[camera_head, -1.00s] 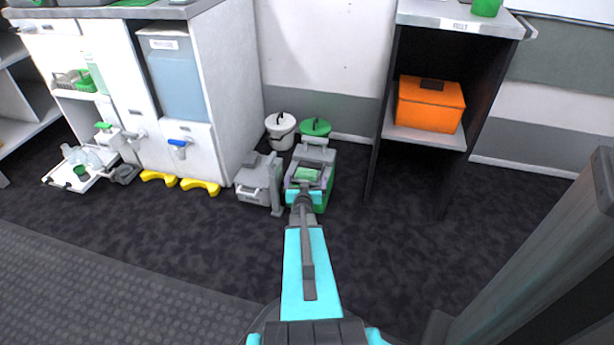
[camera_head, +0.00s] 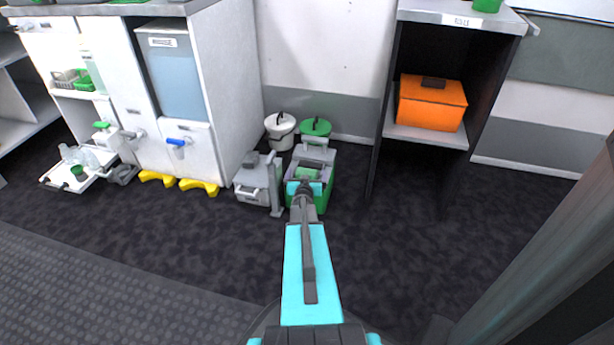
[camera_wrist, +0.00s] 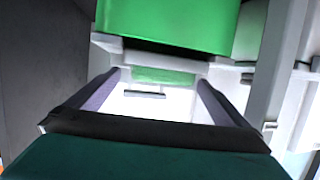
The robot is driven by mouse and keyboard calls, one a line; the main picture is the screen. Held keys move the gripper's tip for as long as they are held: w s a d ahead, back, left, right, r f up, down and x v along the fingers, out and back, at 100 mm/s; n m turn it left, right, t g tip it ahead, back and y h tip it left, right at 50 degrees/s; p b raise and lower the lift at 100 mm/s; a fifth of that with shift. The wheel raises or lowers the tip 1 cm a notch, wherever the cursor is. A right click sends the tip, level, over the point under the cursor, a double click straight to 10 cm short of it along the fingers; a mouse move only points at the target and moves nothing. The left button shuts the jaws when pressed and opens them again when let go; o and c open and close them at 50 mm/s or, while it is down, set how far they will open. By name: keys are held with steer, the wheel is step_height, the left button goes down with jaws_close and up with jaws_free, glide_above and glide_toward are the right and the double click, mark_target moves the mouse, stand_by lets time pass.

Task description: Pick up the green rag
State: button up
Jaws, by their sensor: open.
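The green rag (camera_head: 307,174) appears as a small light green patch on top of the green unit with a grey frame (camera_head: 322,192) on the floor. In the wrist view a light green strip, likely the rag (camera_wrist: 163,77), lies between the far ends of my two dark fingers. My gripper (camera_head: 304,184) is over the near side of the unit and covers part of it in the head view. In the wrist view my gripper (camera_wrist: 161,82) is open, with a clear gap between its fingers. Whether the fingers touch the rag cannot be told.
A grey unit (camera_head: 257,182) stands close on the left. A white bucket (camera_head: 280,131) and a green-lidded bucket (camera_head: 316,129) stand behind by the wall. A dark shelf holding an orange box (camera_head: 431,103) is on the right. The carpet (camera_head: 400,260) in front is clear.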

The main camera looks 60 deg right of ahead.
steer(key=c, duration=1.2)
steer(key=shift+o, duration=0.2)
steer(key=shift+r, duration=0.1)
steer(key=shift+r+p, duration=1.4)
steer(key=shift+r, duration=0.35)
steer(key=s+a+p, duration=0.1)
steer(key=s+a, duration=0.2)
steer(key=s, duration=0.4)
steer(key=s+a+r+p, duration=0.1)
steer(key=s+a, duration=0.3)
steer(key=s, duration=0.3)
steer(key=shift+a+r, duration=0.15)
steer(key=shift+a, duration=0.15)
